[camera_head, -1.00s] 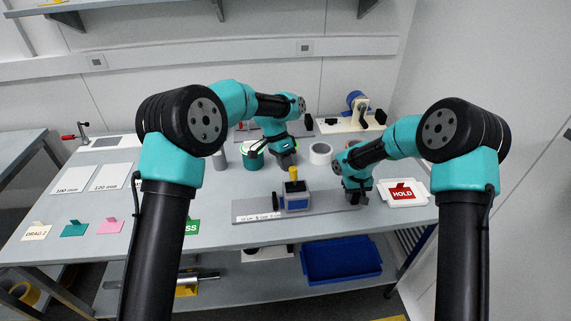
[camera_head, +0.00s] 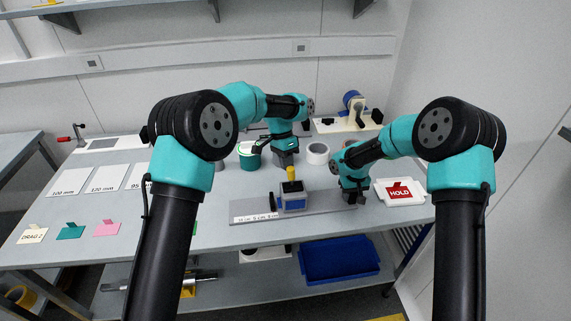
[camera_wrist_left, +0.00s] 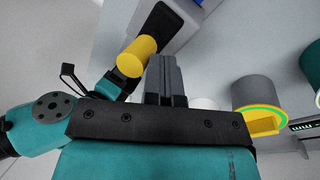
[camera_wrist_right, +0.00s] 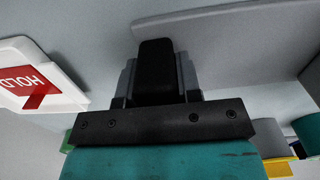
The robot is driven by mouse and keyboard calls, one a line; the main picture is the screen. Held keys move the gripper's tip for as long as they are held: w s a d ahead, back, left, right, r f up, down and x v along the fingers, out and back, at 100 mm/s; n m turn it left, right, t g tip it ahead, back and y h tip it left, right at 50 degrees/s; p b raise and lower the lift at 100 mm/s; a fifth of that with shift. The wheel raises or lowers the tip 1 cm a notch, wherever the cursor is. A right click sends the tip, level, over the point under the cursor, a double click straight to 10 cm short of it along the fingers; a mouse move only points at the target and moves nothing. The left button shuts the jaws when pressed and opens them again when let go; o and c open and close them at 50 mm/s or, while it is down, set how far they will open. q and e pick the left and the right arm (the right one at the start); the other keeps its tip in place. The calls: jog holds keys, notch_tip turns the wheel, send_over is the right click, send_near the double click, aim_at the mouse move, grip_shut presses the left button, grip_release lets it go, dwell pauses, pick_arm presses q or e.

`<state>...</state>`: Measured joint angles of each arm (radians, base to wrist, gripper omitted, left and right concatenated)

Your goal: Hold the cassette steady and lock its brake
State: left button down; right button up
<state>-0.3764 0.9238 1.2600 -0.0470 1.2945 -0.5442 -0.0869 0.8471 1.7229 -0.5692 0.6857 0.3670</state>
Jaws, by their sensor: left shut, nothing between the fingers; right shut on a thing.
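The cassette (camera_head: 293,204) is a small blue-grey box with a dark top and a yellow cylindrical knob (camera_head: 291,173) upright on it. It sits on a long grey plate (camera_head: 325,203) on the bench. The knob (camera_wrist_left: 137,57) and part of the cassette (camera_wrist_left: 178,17) show in the left wrist view. My left gripper (camera_head: 287,162) is shut and empty just behind the knob, apart from it; its fingers (camera_wrist_left: 165,80) show closed together. My right gripper (camera_head: 354,198) is at the plate's right end, shut on a black block (camera_wrist_right: 156,68). The block's lower part is hidden.
A white tray with a red HOLD card (camera_head: 399,192) lies right of my right gripper. A white ring (camera_head: 317,153) and a green pot (camera_head: 249,158) stand behind. Coloured tags (camera_head: 70,231) lie at the front left. A blue bin (camera_head: 340,260) is on the lower shelf.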

pick_arm(q)
jog(key=shift+d, duration=0.1)
jog(key=shift+w+d+y, duration=0.25)
jog(key=shift+d+y, duration=1)
jog(key=shift+y, duration=0.15)
jog(key=shift+w+d+f+n, duration=0.15)
jog(key=shift+d+n, duration=0.15)
jog(key=shift+d, duration=0.5)
jog(key=shift+a+f, duration=0.25)
jog(key=shift+a, duration=0.45)
jog(key=shift+r, duration=0.1)
jog(key=v, duration=1.1)
jog(key=shift+w+r, duration=0.25)
